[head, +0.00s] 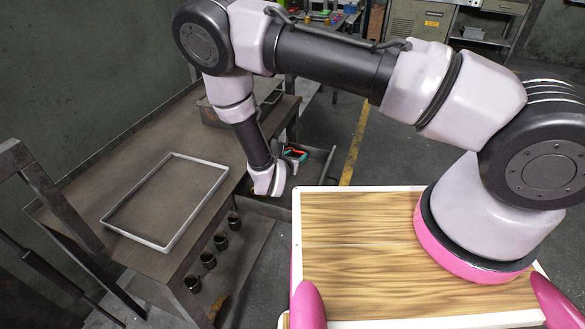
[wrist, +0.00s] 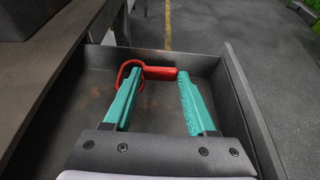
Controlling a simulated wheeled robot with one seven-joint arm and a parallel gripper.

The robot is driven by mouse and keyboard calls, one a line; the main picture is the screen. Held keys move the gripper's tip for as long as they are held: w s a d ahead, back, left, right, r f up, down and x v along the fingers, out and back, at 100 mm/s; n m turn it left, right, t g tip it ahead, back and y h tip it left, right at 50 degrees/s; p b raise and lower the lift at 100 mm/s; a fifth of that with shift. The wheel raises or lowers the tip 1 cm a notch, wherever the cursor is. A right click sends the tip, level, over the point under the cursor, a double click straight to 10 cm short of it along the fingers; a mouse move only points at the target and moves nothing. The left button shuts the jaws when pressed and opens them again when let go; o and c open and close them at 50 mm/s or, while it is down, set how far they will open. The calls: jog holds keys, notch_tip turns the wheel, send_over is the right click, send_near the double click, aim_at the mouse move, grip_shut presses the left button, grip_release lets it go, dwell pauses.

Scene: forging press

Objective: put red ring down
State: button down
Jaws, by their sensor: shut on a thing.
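The red ring (wrist: 130,76) has a short red bar (wrist: 160,73) on its right side. In the wrist view, my gripper (wrist: 157,80) holds the bar crosswise between its two teal fingertips. The loop of the ring shows around the left fingertip. Below and around the fingers is an open grey drawer or tray (wrist: 238,95) with raised walls. I cannot tell whether the ring touches its floor. In the head view, my gripper (head: 295,154) is at the right end of the workbench, pointing away, with a little red showing.
The dark workbench (head: 130,175) carries a light rectangular frame (head: 215,190). Several dark cups (head: 208,260) stand on a shelf along its side. A bin (head: 207,110) stands at the bench's back. A yellow floor line (head: 355,145) runs through clear floor on the right.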

notch_tip(320, 180, down, 5)
jog(key=shift+r, duration=0.2)
jog(key=shift+c, duration=0.9)
grip_release()
